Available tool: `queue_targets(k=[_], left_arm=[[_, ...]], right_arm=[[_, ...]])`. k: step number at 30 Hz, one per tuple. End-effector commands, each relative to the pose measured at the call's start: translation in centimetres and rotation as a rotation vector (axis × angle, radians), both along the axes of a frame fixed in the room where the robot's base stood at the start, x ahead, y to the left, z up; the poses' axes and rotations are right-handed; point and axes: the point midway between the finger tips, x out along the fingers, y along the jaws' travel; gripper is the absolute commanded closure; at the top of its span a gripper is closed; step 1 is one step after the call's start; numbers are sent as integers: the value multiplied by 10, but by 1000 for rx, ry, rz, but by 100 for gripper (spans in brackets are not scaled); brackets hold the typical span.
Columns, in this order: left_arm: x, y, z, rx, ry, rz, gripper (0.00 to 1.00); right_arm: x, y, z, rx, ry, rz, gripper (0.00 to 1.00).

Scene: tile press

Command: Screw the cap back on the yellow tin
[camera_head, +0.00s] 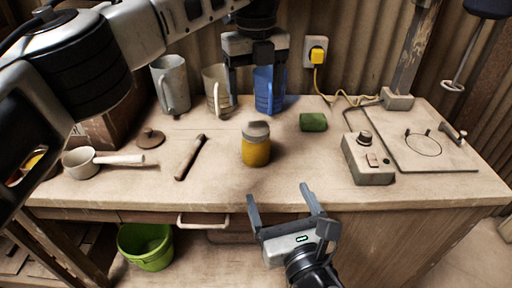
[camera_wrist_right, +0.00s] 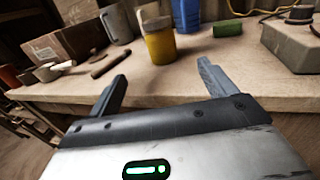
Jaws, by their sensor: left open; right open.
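The yellow tin (camera_head: 256,152) stands upright near the middle of the workbench. A grey-brown cap (camera_head: 257,130) sits on its top; I cannot tell how tightly it is seated. The tin (camera_wrist_right: 160,47) and cap (camera_wrist_right: 154,20) also show in the right wrist view. My left gripper (camera_head: 255,88) points down, open, behind the tin, with its fingers in front of the blue mug (camera_head: 268,100); contact with the mug cannot be told. My right gripper (camera_head: 279,194) is open and empty at the bench's front edge, its fingers pointing toward the tin, apart from it.
Grey (camera_head: 171,85) and beige (camera_head: 216,92) mugs stand at the back. A saucepan (camera_head: 80,160), brown lid (camera_head: 150,139) and wooden stick (camera_head: 189,158) lie left. A green block (camera_head: 313,122), switch box (camera_head: 367,160) and board (camera_head: 430,148) are right. Bare bench surrounds the tin.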

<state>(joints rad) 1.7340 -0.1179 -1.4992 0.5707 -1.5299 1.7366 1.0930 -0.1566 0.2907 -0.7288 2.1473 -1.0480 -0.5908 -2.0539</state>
Motion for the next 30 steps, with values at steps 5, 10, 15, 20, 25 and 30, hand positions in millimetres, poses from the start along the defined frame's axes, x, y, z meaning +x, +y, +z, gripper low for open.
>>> queue_targets(k=[5,10,15,20,25,30], left_arm=[[0,-1,0,-3,1,-2,27],[0,-1,-1,-4,1,-2,27],[0,-1,-1,-4,1,-3,27],[0,-1,-1,-4,1,-3,27],[0,-1,-1,-4,1,-3,27],[0,-1,-1,-4,1,-3,27]], right_arm=[[5,1,0,1,-1,-1,17],[27,7,1,3,-2,-1,17],[60,16,1,3,-1,-2,17],[91,24,1,3,0,-2,17],[121,32,1,3,1,-3,17],[143,38,0,3,1,-2,17]])
